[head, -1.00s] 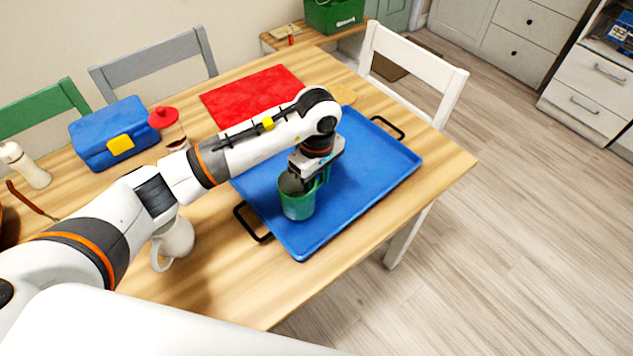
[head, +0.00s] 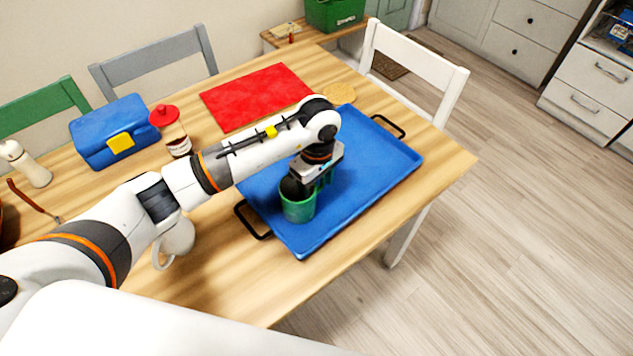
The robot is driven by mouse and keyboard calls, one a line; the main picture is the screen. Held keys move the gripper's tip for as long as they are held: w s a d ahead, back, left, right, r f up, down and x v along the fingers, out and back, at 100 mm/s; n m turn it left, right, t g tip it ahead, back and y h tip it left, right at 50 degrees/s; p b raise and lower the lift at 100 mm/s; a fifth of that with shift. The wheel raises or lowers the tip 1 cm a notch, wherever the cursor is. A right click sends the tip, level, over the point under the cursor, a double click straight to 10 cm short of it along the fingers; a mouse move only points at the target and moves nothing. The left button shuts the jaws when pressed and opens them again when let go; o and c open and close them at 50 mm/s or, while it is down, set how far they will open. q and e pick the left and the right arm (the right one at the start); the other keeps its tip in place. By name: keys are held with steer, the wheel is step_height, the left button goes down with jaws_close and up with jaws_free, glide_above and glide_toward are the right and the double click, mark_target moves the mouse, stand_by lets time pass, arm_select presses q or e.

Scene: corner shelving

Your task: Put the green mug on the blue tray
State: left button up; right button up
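The green mug (head: 299,209) is upright at the near-left part of the blue tray (head: 375,165). My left gripper (head: 304,186) points down at the mug, with a dark finger at its mouth and the other side by the handle. It appears shut on the mug's rim or handle side; the fingertips are partly hidden. I cannot tell whether the mug's base touches the tray. My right gripper is not in view.
A white mug (head: 177,240) stands left of the tray, partly behind my arm. A red mat (head: 255,95), a red-capped jar (head: 171,132) and a blue box (head: 115,132) are farther back. The tray's right part is clear.

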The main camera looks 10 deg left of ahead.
arm_select(q)
steer(key=shift+r, duration=0.5)
step_height(320, 180, up, 11)
steer(key=shift+r+b, duration=0.1)
steer(key=shift+b, duration=0.75)
steer(key=shift+d, duration=0.1)
